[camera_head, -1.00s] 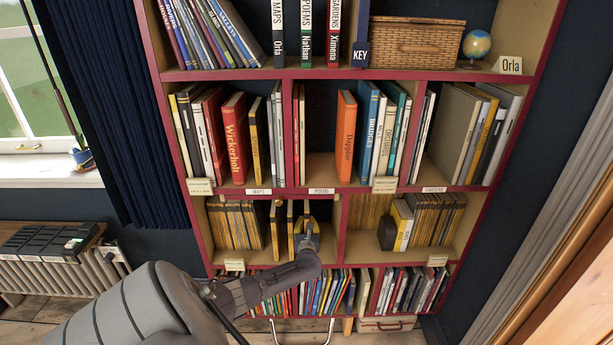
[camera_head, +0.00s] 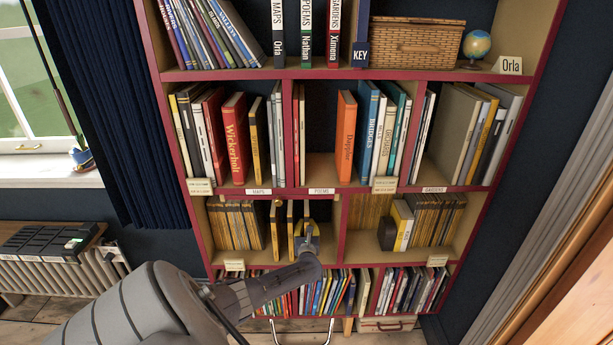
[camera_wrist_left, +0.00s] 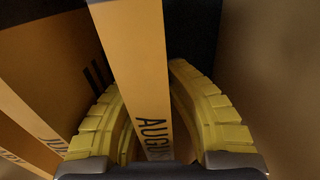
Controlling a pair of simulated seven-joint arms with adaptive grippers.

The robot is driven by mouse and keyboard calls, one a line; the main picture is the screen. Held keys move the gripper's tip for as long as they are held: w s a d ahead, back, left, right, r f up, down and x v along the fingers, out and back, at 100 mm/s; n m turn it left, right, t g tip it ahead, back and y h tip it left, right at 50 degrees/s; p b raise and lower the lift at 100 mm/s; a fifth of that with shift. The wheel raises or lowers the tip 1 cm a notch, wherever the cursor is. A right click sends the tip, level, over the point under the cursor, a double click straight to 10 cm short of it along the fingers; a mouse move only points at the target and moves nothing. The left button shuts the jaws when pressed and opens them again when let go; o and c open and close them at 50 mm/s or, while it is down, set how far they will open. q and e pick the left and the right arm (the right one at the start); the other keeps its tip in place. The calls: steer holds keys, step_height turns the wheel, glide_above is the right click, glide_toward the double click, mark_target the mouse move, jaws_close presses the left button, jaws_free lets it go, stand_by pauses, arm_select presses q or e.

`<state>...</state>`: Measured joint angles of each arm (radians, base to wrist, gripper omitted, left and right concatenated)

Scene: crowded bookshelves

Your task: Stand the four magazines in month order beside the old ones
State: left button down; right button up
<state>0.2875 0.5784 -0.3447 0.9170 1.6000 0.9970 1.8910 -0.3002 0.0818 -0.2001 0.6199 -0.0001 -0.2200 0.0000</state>
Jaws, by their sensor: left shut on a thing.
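My left gripper (camera_wrist_left: 158,115) is shut on a magazine with an orange-yellow spine marked AUGUST (camera_wrist_left: 140,70); its yellow fingers lie on both sides of the spine. In the head view the left gripper (camera_head: 307,232) is at the left middle compartment, near its right divider. To its left, two thin yellow-spined magazines (camera_head: 290,230) (camera_head: 275,232) stand upright and apart. In the wrist view the neighbouring spines (camera_wrist_left: 48,130) carry month lettering I cannot fully read. A packed row of old yellow magazines (camera_head: 235,225) stands at the compartment's left. My right gripper is out of view.
A red divider (camera_head: 337,228) bounds the compartment on the right. Beyond it are a dark bookend (camera_head: 387,235), a yellow-and-white volume (camera_head: 402,225) and more old magazines (camera_head: 438,220). A crowded row of thin books (camera_head: 325,290) fills the shelf below.

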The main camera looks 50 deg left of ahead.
arm_select(q)
steer(key=c, duration=1.4)
jaws_free()
steer(key=shift+f, duration=0.1)
steer(key=shift+s+d, duration=0.1)
steer(key=v, duration=0.8)
steer(key=shift+s+d, duration=0.25)
steer(key=shift+d, duration=0.05)
